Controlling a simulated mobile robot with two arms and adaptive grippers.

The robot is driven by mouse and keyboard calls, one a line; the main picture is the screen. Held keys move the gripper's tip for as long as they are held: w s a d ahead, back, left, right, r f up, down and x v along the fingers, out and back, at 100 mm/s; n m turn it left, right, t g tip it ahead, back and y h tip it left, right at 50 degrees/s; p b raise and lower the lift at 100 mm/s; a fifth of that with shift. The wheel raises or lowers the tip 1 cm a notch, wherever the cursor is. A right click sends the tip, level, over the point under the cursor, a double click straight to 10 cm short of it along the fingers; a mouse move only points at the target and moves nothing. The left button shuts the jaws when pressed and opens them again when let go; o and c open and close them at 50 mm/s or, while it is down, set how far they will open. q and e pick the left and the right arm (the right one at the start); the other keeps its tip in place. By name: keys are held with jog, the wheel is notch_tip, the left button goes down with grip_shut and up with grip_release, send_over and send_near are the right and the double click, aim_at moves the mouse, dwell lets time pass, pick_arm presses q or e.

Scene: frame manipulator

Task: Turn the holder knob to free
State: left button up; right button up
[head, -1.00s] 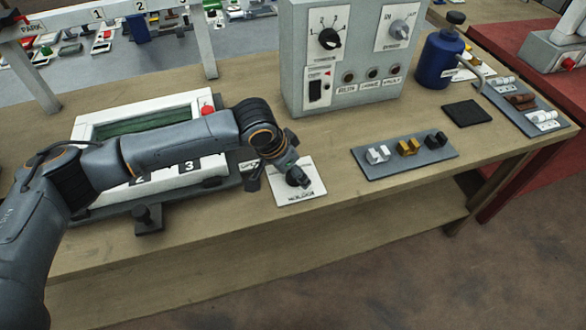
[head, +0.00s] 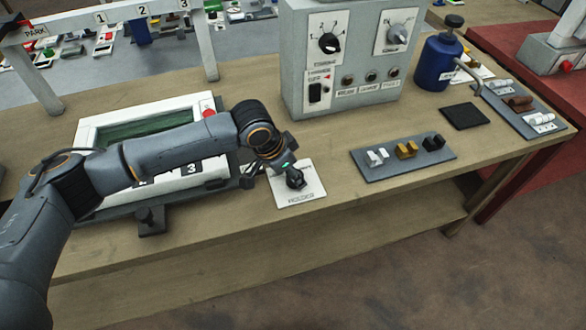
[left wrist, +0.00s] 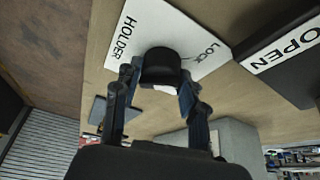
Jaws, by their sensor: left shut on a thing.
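The holder knob is a black knob (head: 295,180) on a white plate (head: 311,189) near the table's front edge. In the left wrist view the knob (left wrist: 160,66) sits between my fingers, and the plate (left wrist: 140,38) reads HOLDER and LOCK. The knob's pointer and any free mark are hidden or cannot be made out. My left gripper (head: 286,172) reaches the knob from above and is shut on it; its fingers (left wrist: 157,90) lie on both sides of it. My right gripper is not in view.
A white frame with a green panel (head: 135,129) lies left of the plate, under my left arm. A grey control box (head: 345,100) stands behind. A tray of small blocks (head: 385,172) lies to the right. A dark block marked OPEN (left wrist: 285,55) is beside the plate.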

pick_arm(q)
jog(key=m+g+p, duration=0.1)
jog(key=m, duration=0.1)
jog(key=shift+r+m+h+p, duration=0.15)
jog(key=shift+m+h+p, duration=0.15)
jog(key=shift+h, duration=0.1)
jog(key=shift+w+m+g, duration=0.1)
jog(key=shift+m+g, duration=0.2)
jog(key=shift+m, duration=0.5)
jog(key=shift+f+m+g, duration=0.2)
jog(key=shift+m+g, duration=0.2)
jog(key=shift+m, duration=0.6)
jog(key=m+g+b, duration=0.1)
jog(key=m, duration=0.1)
jog(key=m+b, duration=0.1)
jog(key=m, duration=0.1)
jog(key=shift+w+f+m+g, duration=0.1)
jog(key=shift+w+m+g, duration=0.1)
jog(key=shift+m+g, duration=0.15)
jog(key=m+g+b, duration=0.1)
jog(key=m+b, duration=0.1)
jog(key=m, duration=0.1)
jog(key=shift+d+y, duration=0.1)
jog(key=shift+y, duration=0.3)
jog(key=shift+w+m+g+y+b, duration=0.1)
jog(key=shift+m+g+y+b, duration=0.25)
jog(key=shift+m+b, duration=0.55)
jog(key=shift+m, duration=0.45)
